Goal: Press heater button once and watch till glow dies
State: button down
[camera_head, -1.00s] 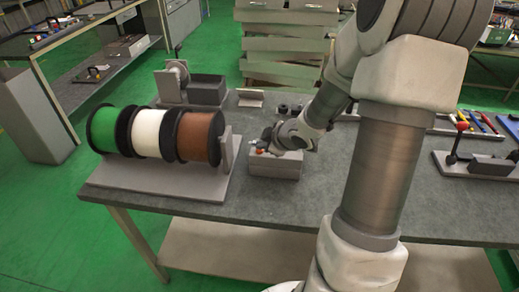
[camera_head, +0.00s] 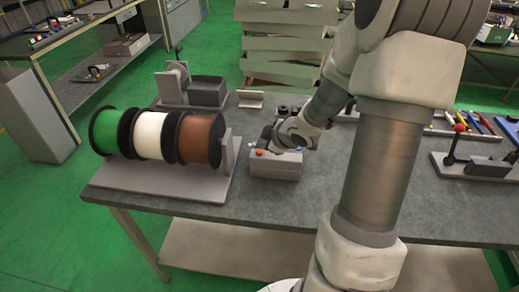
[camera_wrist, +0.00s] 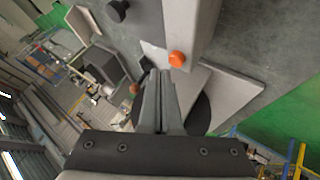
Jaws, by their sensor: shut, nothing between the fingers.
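The heater unit appears to be a grey box (camera_head: 280,168) on the workbench, with an orange-red button (camera_head: 259,152) at its left end. In the wrist view the orange button (camera_wrist: 177,59) stands on the grey box (camera_wrist: 190,25). My gripper (camera_wrist: 160,73) is shut and empty; its fingertips look just left of the button and apart from it. In the head view my gripper (camera_head: 256,144) is small, partly hidden by my wrist, close to the button. Whether it touches the button there is unclear. I cannot make out a clear glow.
A rack with green, white and brown spools (camera_head: 150,135) stands left of the box. A dark grey device (camera_head: 205,90) is behind it. The bench front (camera_head: 250,205) is clear.

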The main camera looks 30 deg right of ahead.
notch_tip(320, 180, up, 5)
jog(key=p, duration=0.5)
dwell(0.8)
